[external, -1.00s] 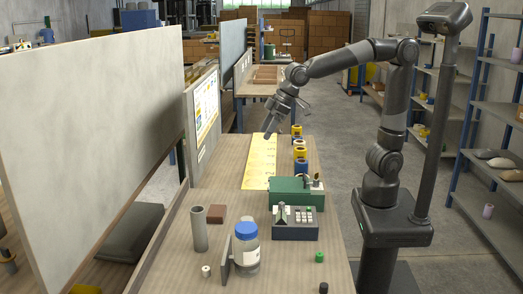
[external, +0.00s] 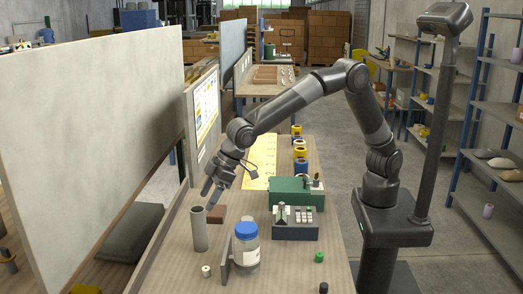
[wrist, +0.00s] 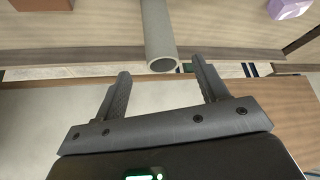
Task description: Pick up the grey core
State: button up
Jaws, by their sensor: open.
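The grey core (external: 199,232) is a plain hollow tube standing upright on the left part of the wooden bench. My gripper (external: 210,194) is open and empty, close to the core's top, just above and to its right in the external view. In the wrist view the core (wrist: 159,35) runs down from the top edge, its open end lying between the lines of the two fingers and just beyond the tips of my gripper (wrist: 161,67). The fingers look clear of it.
A blue-lidded jar (external: 246,248) and a small white piece (external: 206,271) stand in front. A panel (external: 207,112) edges the bench at left.

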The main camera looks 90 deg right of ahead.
aim_at(198, 220)
jog(key=x, duration=0.9)
jog(key=shift+s, duration=0.25)
jog(key=c, duration=1.1)
